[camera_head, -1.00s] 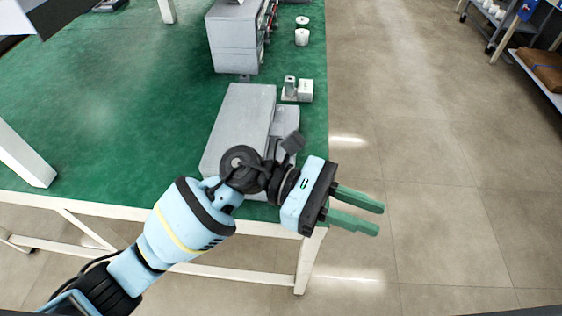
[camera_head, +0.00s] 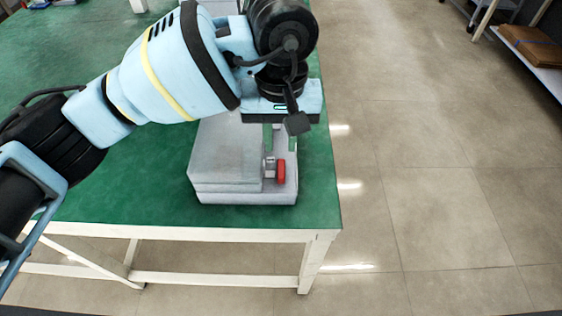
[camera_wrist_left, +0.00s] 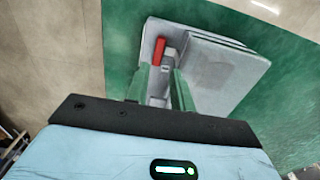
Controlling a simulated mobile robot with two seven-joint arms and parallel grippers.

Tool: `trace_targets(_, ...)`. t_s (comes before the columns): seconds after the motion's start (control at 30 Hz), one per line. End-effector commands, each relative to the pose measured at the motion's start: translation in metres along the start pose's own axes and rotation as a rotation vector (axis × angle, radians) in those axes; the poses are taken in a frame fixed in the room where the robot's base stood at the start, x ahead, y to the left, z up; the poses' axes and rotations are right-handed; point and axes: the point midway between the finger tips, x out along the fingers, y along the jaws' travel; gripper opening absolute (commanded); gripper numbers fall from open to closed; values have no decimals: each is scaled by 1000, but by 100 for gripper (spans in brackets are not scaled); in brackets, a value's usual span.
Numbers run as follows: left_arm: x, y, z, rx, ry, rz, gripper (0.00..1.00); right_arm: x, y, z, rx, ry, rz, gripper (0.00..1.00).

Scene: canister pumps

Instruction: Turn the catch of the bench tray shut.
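The bench tray (camera_head: 228,160) is a grey box with a lid, lying near the front right corner of the green table. Its red catch (camera_head: 281,172) sits on a small grey mount at the right part of the tray. The catch also shows in the left wrist view (camera_wrist_left: 159,50), just beyond the fingertips. My left gripper (camera_head: 280,146) points down over the tray, behind the catch in the head view. Its green fingers (camera_wrist_left: 159,82) are apart, with nothing seen held between them. My left arm hides the tray's back part. My right gripper is not in view.
The green table top (camera_head: 130,185) is clear left of the tray. Its right edge runs close beside the tray. The tiled floor (camera_head: 430,180) to the right is open, with a shelf holding a brown box (camera_head: 535,45) at the upper right.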

Motion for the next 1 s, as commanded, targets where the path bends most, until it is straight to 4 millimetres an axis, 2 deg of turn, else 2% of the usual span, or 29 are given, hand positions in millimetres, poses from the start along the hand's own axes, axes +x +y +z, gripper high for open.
trace_targets(0.17, 9, 0, 0, -1, -3, 3, 24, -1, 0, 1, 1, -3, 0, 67)
trace_targets(0.6, 69, 1, 1, -3, -5, 5, 24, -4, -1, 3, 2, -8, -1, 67)
trace_targets(0.8, 78, 1, 1, -1, -4, 5, 24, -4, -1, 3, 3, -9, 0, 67)
trace_targets(1.0, 78, 1, 1, -2, -3, 5, 24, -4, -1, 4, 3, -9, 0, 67)
